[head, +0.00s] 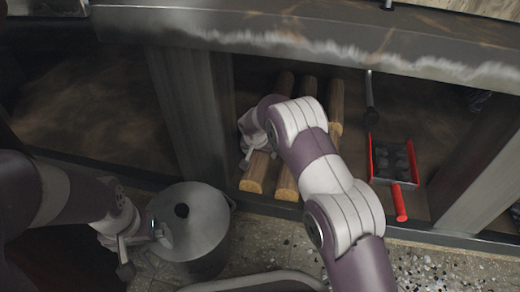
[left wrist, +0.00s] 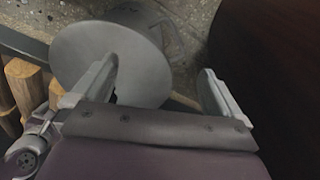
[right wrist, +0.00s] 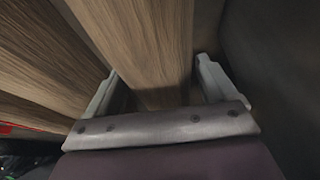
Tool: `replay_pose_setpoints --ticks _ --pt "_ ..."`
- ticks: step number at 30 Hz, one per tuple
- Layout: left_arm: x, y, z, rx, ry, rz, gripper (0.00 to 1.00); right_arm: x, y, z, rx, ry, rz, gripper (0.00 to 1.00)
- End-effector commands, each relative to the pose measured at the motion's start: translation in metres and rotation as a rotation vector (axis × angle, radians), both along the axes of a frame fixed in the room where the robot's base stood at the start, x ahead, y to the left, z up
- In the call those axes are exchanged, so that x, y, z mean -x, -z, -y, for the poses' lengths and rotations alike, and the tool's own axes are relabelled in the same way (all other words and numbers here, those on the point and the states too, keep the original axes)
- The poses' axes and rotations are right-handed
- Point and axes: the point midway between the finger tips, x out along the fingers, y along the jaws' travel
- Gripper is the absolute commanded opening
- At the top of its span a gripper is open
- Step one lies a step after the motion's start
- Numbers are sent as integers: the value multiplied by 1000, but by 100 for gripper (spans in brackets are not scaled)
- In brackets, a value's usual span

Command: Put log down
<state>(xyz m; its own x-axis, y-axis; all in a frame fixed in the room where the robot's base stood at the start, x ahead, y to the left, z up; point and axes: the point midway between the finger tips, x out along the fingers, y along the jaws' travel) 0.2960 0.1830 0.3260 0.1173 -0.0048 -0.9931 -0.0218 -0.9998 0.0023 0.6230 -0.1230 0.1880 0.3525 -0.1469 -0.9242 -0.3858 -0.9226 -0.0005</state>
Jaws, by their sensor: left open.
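Brown wooden logs lie side by side on the shelf under the counter in the head view; the leftmost log (head: 252,184) and its neighbour (head: 287,181) show their cut front ends. My right gripper (head: 248,152) is down at the leftmost log, partly hidden by my right arm. In the right wrist view a log (right wrist: 150,45) lies between the two spread fingers, with a narrow gap at the right finger. The log seems to rest on the shelf. My left gripper (head: 143,250) is open and empty beside the grey pot (head: 190,245).
A red-handled shovel (head: 391,165) with dark coals lies to the right of the logs, near a dark-handled tool (head: 370,95). A metal post (head: 190,110) stands left of the logs. The counter edge (head: 300,35) overhangs the shelf. The pot has a flat lid with a dark knob.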

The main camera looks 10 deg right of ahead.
Motion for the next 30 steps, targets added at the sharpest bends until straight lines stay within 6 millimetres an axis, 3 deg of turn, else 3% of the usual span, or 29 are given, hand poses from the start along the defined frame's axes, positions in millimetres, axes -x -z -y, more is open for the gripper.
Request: replay_pose_setpoints --ticks 9,11,15,21,30 --pt "0 0 0 0 0 0 100 -1 -5 0 0 1 2 100" --pt "0 0 0 0 0 0 100 -1 -14 0 0 1 3 100" --pt "0 -35 0 0 0 1 100 11 -54 -5 1 -1 1 100" --pt "0 -53 0 0 0 0 100 24 -81 -10 1 -1 1 100" --pt "0 -53 0 0 0 0 100 26 -81 -11 1 0 1 100"
